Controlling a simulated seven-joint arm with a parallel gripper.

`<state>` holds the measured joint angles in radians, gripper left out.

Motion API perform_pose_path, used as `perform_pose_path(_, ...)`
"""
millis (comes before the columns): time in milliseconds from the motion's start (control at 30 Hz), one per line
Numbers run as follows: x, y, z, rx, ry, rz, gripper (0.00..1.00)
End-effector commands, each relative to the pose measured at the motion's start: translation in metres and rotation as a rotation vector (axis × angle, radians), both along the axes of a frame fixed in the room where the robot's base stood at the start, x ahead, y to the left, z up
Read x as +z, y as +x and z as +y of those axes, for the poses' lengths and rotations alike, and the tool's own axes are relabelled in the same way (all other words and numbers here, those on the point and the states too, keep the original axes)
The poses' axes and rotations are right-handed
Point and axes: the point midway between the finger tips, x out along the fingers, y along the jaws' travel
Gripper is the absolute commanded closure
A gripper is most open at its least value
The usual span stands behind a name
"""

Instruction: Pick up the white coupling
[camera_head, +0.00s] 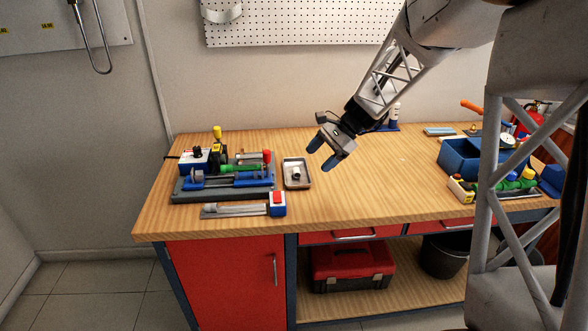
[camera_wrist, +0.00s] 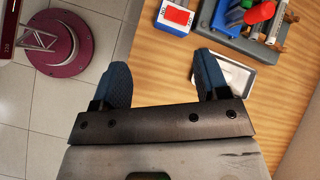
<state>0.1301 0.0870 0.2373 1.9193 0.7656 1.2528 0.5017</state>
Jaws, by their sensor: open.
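A small light tray (camera_head: 287,184) lies on the workbench right of the blue and grey bench fixture. A small white piece with a dark opening (camera_head: 296,174), which looks like the white coupling, sits in the tray. My gripper (camera_head: 322,153) is open and empty, above the bench and up and to the right of the tray. In the wrist view my gripper's (camera_wrist: 160,75) two blue fingers are wide apart with nothing between them. The tray (camera_wrist: 240,76) shows there behind the right finger, which covers part of it; I cannot make out the coupling clearly.
The bench fixture (camera_head: 222,192) with clamped pipe parts stands left of the tray. A tool with a red-topped box (camera_head: 278,203) lies near the front edge. A blue bin (camera_head: 460,160) and colored fittings are at the right. The middle of the wooden top (camera_head: 385,185) is clear.

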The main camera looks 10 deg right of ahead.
Motion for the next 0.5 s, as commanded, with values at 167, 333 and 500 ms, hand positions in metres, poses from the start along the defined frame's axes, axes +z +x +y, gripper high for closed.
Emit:
perform_pose_path(167, -0.023, 0.039, -0.004, -0.075, 0.073, 0.073, 0.32)
perform_pose_path(333, -0.045, 0.075, -0.008, -0.143, 0.141, 0.139, 0.32)
perform_pose_path(500, -0.07, 0.109, -0.014, -0.211, 0.211, 0.206, 0.32)
